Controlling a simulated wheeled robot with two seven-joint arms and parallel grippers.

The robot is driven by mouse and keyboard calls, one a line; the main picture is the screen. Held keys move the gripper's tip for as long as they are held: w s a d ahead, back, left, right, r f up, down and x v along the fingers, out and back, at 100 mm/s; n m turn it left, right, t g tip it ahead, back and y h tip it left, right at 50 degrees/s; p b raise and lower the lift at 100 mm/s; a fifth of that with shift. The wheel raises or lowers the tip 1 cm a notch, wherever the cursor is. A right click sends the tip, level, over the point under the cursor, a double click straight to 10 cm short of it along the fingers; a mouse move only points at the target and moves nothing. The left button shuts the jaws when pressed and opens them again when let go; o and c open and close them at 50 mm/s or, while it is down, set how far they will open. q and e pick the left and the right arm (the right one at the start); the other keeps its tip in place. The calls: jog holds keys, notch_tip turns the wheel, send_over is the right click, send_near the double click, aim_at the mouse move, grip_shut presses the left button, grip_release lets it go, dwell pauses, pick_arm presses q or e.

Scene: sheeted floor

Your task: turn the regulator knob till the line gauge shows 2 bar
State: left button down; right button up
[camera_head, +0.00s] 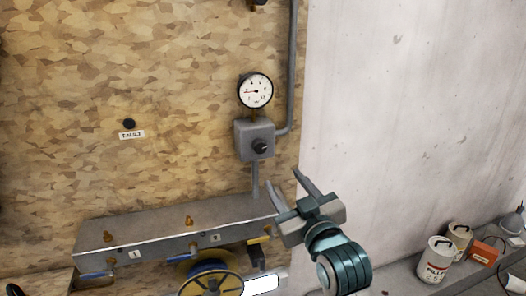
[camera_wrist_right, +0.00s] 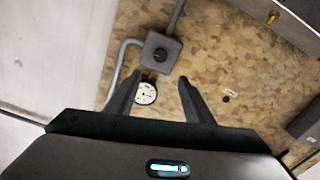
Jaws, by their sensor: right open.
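In the right wrist view the knob (camera_wrist_right: 160,54) lies beyond the fingertips, and the gauge (camera_wrist_right: 146,94) shows between the fingers. My right gripper (camera_head: 286,179) is open and empty, below and right of the knob, apart from it. It also shows in the right wrist view (camera_wrist_right: 159,78). My left gripper is not in view.
A metal manifold (camera_head: 160,232) with brass fittings and blue-handled valves runs below the box. A yellow-and-blue reel (camera_head: 207,277) stands in front of it. White cans (camera_head: 439,262) and an orange box (camera_head: 487,249) stand at lower right. A grey pipe (camera_head: 292,70) runs up beside the gauge.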

aim_at(261, 148)
jog(key=p+x, duration=0.5)
jog(key=x, duration=1)
jog(key=shift+w+a, duration=0.15)
jog(key=shift+w, duration=0.05)
jog(key=shift+x, duration=0.95)
